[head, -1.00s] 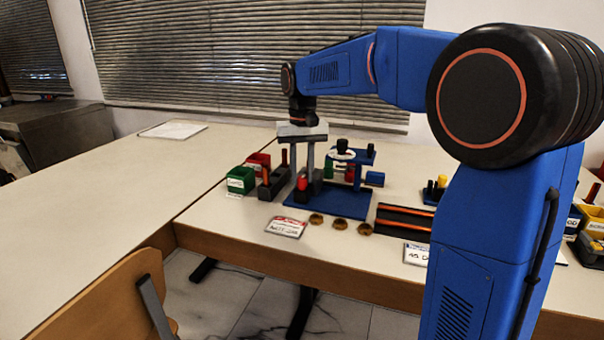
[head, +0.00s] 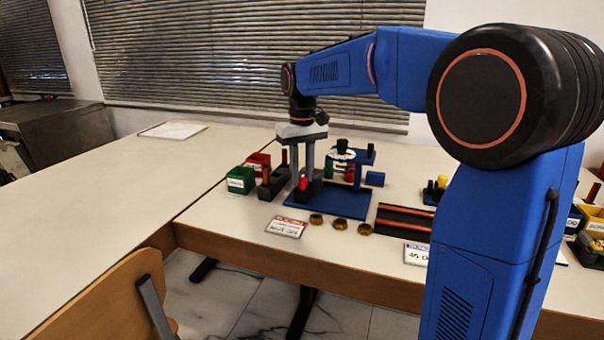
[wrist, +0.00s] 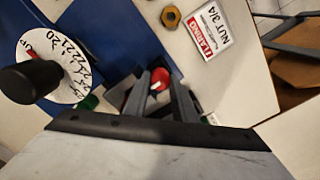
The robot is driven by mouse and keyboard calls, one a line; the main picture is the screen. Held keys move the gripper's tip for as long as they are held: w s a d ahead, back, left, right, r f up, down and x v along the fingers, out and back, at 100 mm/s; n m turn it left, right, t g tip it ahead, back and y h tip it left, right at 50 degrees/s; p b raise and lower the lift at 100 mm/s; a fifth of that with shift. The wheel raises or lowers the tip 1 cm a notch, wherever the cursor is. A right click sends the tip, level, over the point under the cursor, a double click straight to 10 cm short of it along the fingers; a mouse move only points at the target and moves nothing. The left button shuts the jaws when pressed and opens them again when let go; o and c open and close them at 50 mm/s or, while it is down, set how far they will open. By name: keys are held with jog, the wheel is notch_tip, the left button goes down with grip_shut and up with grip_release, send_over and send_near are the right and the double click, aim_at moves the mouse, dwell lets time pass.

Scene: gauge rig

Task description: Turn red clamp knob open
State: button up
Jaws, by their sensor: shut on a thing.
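The red clamp knob (head: 302,184) stands at the left front of the blue rig base (head: 352,205). It also shows in the wrist view (wrist: 160,76), with a small white mark on its top. My gripper (head: 302,180) points down at it, with its two grey fingers on either side. In the wrist view my gripper (wrist: 160,86) is shut on the red knob. The lower part of the knob and its clamp are mostly hidden by the fingers.
A white numbered dial (wrist: 62,70) with a black knob (wrist: 30,82) stands beside the clamp. Green (head: 240,181) and red (head: 258,160) bins stand left. In front lie a label card (head: 286,227) and brass nuts (head: 340,224). A black orange-striped tray (head: 404,220) lies right.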

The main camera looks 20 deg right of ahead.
aim_at(302, 178)
jog(key=o, duration=1)
jog(key=shift+o, duration=0.2)
jog(key=m, duration=0.3)
jog(key=shift+m, duration=0.3)
jog(key=m, duration=1)
notch_tip(302, 178, up, 18)
jog(key=shift+f, duration=0.25)
